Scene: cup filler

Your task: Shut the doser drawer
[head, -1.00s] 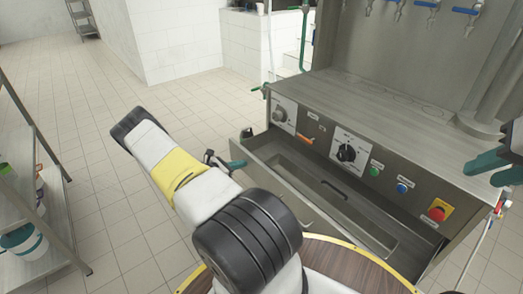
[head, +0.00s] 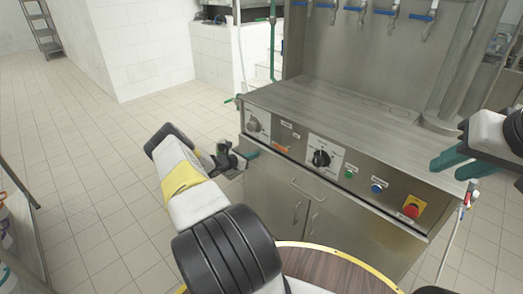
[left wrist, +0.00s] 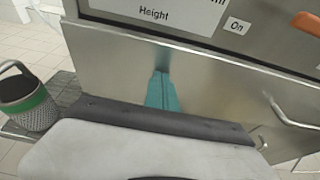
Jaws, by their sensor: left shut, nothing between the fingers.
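The doser drawer is pushed in under the control panel; its steel front (head: 275,175), with a bar handle (head: 307,189), looks level with the machine's face. In the left wrist view the drawer front (left wrist: 210,75) lies right below the panel. My left gripper (head: 248,155) is shut and empty at the left part of that front. Its teal fingertips (left wrist: 161,92) point at the steel, touching or very close; exact contact is hard to tell. My right gripper (head: 462,165) is open and empty beside the machine's right end.
The control panel (head: 350,170) carries a black knob (head: 321,158), coloured buttons and a red emergency stop (head: 411,209). Cabinet doors (head: 330,225) are below. Taps hang above the steel counter (head: 340,110). A shelf rack stands at far left; tiled floor (head: 90,180) is clear.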

